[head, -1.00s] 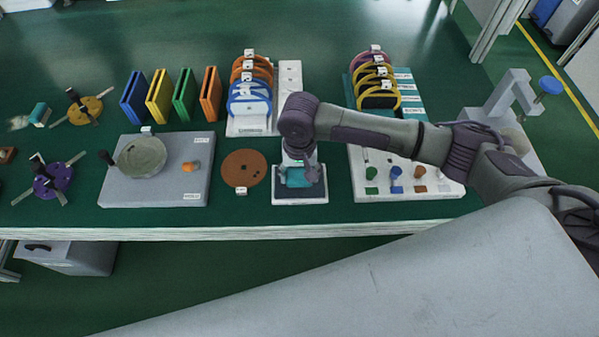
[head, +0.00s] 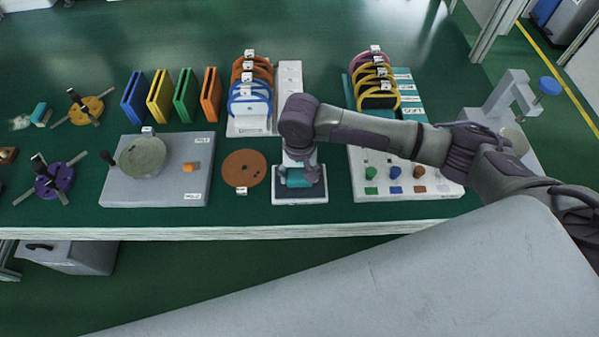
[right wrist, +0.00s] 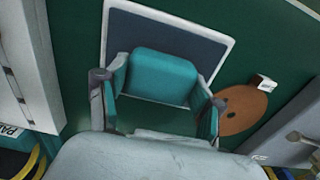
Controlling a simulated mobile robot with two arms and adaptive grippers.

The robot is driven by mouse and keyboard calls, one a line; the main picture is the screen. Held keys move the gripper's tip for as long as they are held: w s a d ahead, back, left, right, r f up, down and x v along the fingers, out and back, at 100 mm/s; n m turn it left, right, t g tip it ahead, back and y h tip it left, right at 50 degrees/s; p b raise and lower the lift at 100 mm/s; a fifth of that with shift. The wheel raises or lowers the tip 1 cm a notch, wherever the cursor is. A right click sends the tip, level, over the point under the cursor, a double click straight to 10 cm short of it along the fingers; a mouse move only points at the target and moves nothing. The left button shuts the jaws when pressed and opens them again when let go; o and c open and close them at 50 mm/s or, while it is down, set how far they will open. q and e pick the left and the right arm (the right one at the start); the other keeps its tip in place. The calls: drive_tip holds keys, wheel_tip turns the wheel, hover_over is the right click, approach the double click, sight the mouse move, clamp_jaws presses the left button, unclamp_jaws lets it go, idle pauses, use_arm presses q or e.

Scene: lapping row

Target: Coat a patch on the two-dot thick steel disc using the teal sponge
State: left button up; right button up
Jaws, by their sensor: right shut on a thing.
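The teal sponge (head: 296,178) is at a white-rimmed tray with a dark pad (head: 300,196) near the table's front edge. My right gripper (head: 300,179) reaches down from above and is shut on the sponge. In the right wrist view the sponge (right wrist: 163,76) sits between the two fingers (right wrist: 158,98), over the dark pad. I cannot tell whether it touches the pad. A brown disc (head: 243,168) with dark dots lies flat left of the tray. A grey disc (head: 142,157) sits on a grey plate. I cannot tell which is the two-dot steel disc. My left gripper is out of view.
The grey plate (head: 170,193) also bears an orange knob. A rack of blue and orange handled pieces (head: 250,100) stands behind. A white board with coloured pegs (head: 430,188) is to the right. Coloured upright holders (head: 185,96) and a purple spoked piece (head: 55,183) are left.

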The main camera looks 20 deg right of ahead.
sight(300, 174)
drive_tip(key=shift+s+f+p, duration=0.1)
drive_tip(key=shift+f+p, duration=0.05)
drive_tip(key=shift+p, duration=0.2)
idle(1.3)
wheel_tip(300, 174, up, 7)
drive_tip(key=p, duration=0.9)
drive_tip(key=shift+r, duration=0.2)
drive_tip(key=shift+f, duration=0.1)
idle(0.6)
